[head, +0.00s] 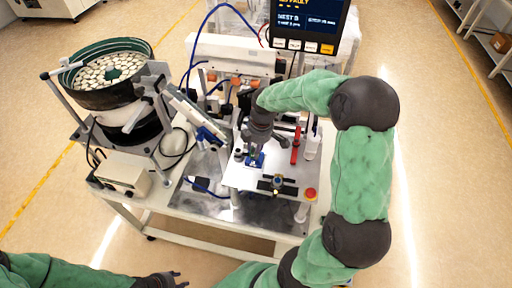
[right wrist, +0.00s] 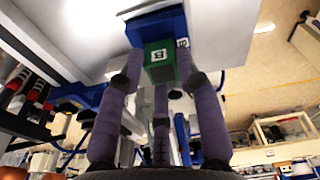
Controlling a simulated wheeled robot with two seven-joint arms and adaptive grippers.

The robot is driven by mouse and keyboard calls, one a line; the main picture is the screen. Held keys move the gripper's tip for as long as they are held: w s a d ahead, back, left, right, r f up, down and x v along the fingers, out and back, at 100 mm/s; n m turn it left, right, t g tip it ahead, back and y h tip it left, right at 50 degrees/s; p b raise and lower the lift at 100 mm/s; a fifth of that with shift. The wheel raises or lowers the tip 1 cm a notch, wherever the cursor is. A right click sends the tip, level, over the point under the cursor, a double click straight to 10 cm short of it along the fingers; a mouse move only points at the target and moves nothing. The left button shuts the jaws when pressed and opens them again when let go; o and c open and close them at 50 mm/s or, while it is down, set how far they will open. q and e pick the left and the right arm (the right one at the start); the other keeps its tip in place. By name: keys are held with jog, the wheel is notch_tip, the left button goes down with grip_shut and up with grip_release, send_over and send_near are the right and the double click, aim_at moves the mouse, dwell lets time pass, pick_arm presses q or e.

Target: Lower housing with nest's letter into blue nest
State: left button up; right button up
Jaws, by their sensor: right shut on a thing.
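My right gripper (head: 257,145) reaches down over the white plate, just above the blue nest (head: 256,161). In the right wrist view its fingers (right wrist: 158,85) are shut on a green housing (right wrist: 159,65) with a white label that reads B. The blue nest (right wrist: 155,27) lies right behind the housing in that view, with a small label (right wrist: 182,43) that seems to read B. I cannot tell whether the housing touches the nest or sits partly in it. My left gripper (head: 178,279) is at the bottom edge, empty, its fingers apart, away from the table.
A bowl feeder (head: 108,70) full of pale parts stands at the left of the table. A screen (head: 308,20) at the back shows a fault and NEST B. A red lever (head: 296,146) and a red button (head: 310,194) are right of the nest.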

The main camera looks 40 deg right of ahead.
jog(key=shift+f+b, duration=0.65)
jog(key=shift+f, duration=0.3)
dwell(0.8)
jog(key=o, duration=1.1)
jog(key=shift+o, duration=0.2)
jog(key=shift+r, duration=0.1)
notch_tip(320, 180, up, 12)
jog(key=s+d, duration=0.1)
